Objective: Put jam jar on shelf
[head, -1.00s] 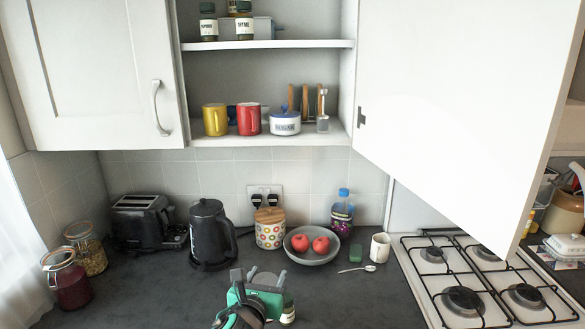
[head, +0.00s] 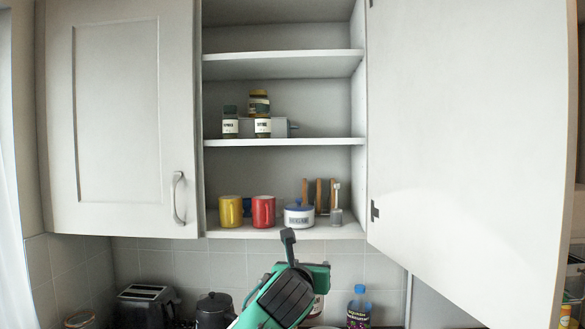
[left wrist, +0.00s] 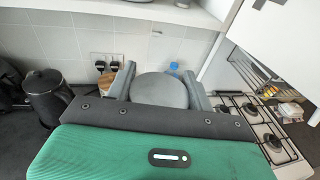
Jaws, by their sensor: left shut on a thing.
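My left gripper (head: 297,258) is raised in front of the cupboard's lower part and partly hides its own fingers in the head view. In the left wrist view its two fingers (left wrist: 161,84) are shut on a round grey-topped jar (left wrist: 160,91). A small part of the jar, with a pale label, shows beside the gripper in the head view (head: 318,304); the label cannot be read. The open cupboard has a bottom shelf (head: 345,231), a middle shelf (head: 325,142) and an empty upper shelf (head: 300,64). My right gripper is not in view.
The bottom shelf holds a yellow mug (head: 230,211), a red mug (head: 263,211), a sugar pot (head: 298,216) and a rack (head: 319,196). Spice jars (head: 263,127) stand on the middle shelf, its right part clear. The open right door (head: 460,150) sticks out. A kettle (left wrist: 45,95) stands below.

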